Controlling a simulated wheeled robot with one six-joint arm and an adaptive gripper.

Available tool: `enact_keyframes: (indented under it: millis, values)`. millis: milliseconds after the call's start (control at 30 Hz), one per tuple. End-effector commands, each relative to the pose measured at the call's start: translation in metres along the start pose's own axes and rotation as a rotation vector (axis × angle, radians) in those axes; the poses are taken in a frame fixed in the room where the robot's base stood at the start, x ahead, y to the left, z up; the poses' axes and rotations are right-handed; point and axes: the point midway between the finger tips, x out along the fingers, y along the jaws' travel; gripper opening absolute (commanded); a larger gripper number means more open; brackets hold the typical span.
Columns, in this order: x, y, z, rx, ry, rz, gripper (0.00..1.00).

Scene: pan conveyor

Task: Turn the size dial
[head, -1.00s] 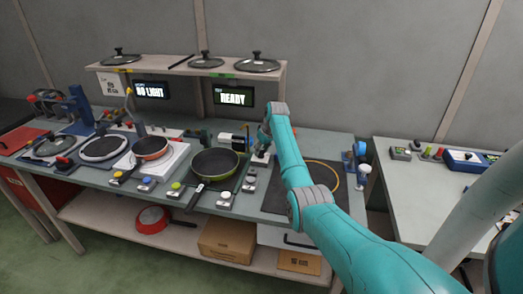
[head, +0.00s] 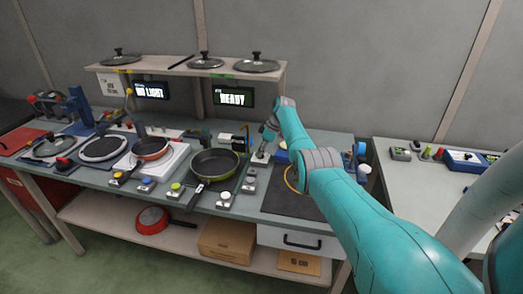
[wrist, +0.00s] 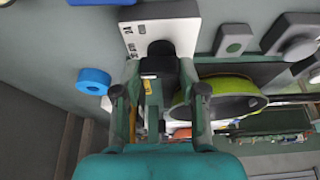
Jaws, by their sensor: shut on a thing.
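The size dial (wrist: 161,62) is a dark knob on a white plate (wrist: 148,32) with printed size marks, only partly legible, in the wrist view. My gripper (wrist: 158,76) is around the knob, its fingers closed on either side of it. In the head view, my gripper (head: 268,138) reaches down to the small white plate (head: 260,158) just right of the green-rimmed pan. The knob itself is too small and covered to make out there, and its exact pointing is hidden.
The green-rimmed pan (head: 215,164) stands left of my gripper. A dark mat (head: 290,203) lies right of it. Lids rest on the shelf (head: 185,68) above, over a screen reading READY (head: 233,97). A blue round piece (wrist: 93,82) shows beside the plate.

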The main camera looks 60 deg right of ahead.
Motion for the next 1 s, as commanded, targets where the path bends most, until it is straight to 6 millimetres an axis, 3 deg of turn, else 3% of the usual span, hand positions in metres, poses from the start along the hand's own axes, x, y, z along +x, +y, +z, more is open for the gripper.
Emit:
enact_keyframes:
  millis: [567, 600, 667, 1000]
  values:
    - [0.0012, -0.0004, 0.0013, -0.019, -0.002, -0.01, 0.07]
    - [0.0012, -0.0004, 0.0013, -0.018, -0.002, -0.01, 0.51]
    - [0.001, -0.0003, 0.0011, -0.018, -0.002, -0.01, 0.66]
    - [-0.0006, 0.0001, 0.0005, -0.019, -0.001, -0.008, 0.67]
